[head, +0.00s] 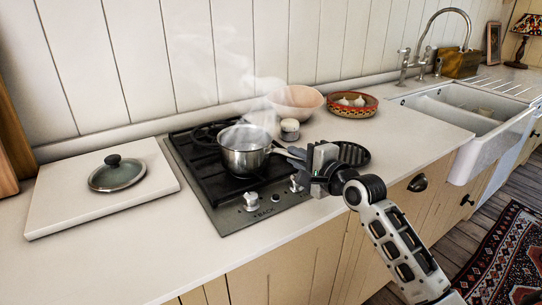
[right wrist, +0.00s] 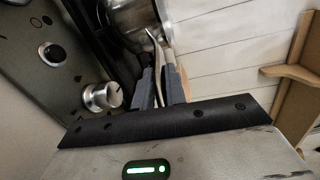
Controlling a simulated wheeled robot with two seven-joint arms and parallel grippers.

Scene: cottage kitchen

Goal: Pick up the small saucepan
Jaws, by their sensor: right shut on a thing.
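The small saucepan (head: 242,160) is shiny metal and sits upright over the black hob (head: 197,175), with steam rising from it. I cannot tell whether its base touches the grate. Its handle points right, toward my right gripper (head: 304,158). In the right wrist view, the saucepan (right wrist: 128,18) is at the top, and my right gripper (right wrist: 162,78) is shut on its metal handle, between the two grey fingers. My left gripper is not in view.
A glass lid (head: 117,176) lies on a white board (head: 70,205) left of the hob. Behind are a pale bowl (head: 295,101), a small jar (head: 290,129) and a patterned basket (head: 352,103) with white bulbs. A dark round trivet (head: 354,154) lies right of the gripper. The sink (head: 470,115) is farther right.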

